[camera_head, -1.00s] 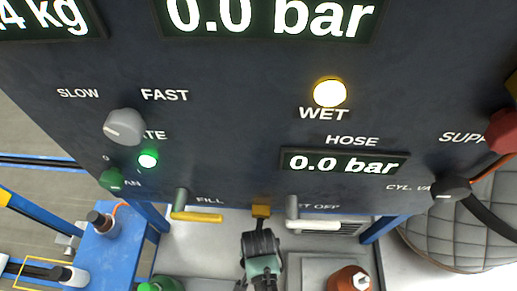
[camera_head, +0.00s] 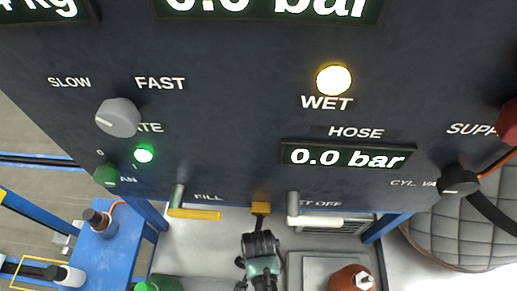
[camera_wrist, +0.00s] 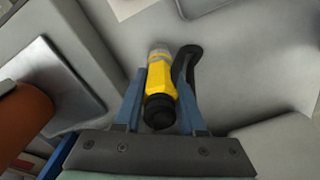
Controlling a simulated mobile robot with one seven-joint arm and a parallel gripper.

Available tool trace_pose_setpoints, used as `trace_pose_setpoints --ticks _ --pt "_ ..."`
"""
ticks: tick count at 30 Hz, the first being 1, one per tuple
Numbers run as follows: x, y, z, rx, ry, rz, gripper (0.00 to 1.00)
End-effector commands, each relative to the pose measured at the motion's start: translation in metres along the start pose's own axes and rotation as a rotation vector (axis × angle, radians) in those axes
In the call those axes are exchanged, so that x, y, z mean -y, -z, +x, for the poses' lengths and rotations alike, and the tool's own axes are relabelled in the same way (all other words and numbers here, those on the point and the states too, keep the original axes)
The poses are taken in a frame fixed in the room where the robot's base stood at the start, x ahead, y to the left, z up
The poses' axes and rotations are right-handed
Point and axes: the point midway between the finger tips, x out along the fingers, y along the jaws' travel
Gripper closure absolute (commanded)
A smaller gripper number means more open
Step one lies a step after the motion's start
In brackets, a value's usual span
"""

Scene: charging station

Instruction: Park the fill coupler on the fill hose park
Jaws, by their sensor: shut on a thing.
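The yellow fill coupler (camera_wrist: 160,80) lies between the blue fingers of my gripper (camera_wrist: 162,115) in the wrist view. Its grey tip points away from me and its black end is towards the gripper body. A black curved piece, perhaps hose, shows at its right. In the head view my gripper (camera_head: 261,240) is below the panel's lower edge. A yellow piece with a black end just above it looks like the coupler (camera_head: 261,208). The fingers are hard to make out there. I cannot pick out the fill hose park, nor tell whether the coupler touches a fitting.
The dark panel (camera_head: 240,130) fills the upper head view. The yellow fill lever (camera_head: 195,214) and a white lever (camera_head: 318,221) flank the gripper. An orange-red cylinder (camera_head: 350,280) stands lower right, a green one (camera_head: 165,284) lower left. A blue bench (camera_head: 100,250) is at left.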

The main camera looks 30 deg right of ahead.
Motion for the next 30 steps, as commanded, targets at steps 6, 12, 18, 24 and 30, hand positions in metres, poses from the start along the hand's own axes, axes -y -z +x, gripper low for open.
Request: trace_pose_setpoints --ticks 6,12,18,24,30 --pt "0.000 0.000 0.006 -0.001 0.001 0.000 1.00" --pt "0.001 0.001 0.011 -0.001 0.001 0.000 1.00" --pt "0.001 0.001 0.016 -0.002 0.001 0.000 1.00" --pt "0.001 0.001 0.021 -0.002 0.001 0.000 1.00" --pt "0.001 0.001 0.022 -0.001 0.001 0.000 0.46"
